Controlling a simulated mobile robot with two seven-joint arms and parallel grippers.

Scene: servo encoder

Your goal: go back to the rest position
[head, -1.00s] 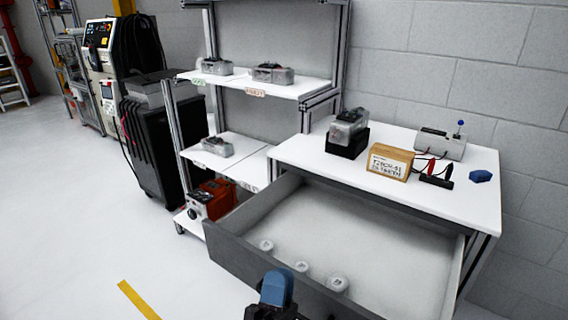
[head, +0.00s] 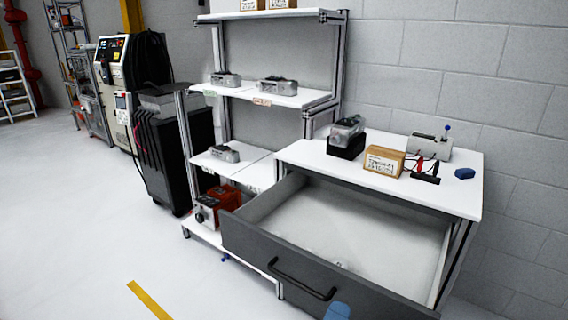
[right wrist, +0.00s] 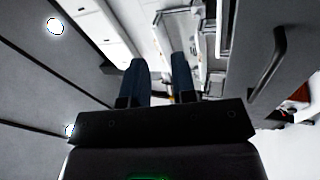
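My right gripper (head: 337,311) shows only as a blue fingertip at the bottom edge of the head view, in front of the open drawer's dark front. In the right wrist view its two blue fingers (right wrist: 160,62) stand apart with nothing between them, so it is open and empty. My left gripper is in neither view.
On the bench are a cardboard box (head: 384,161), a black stand (head: 345,146) and a grey device (head: 430,147). Open floor lies left.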

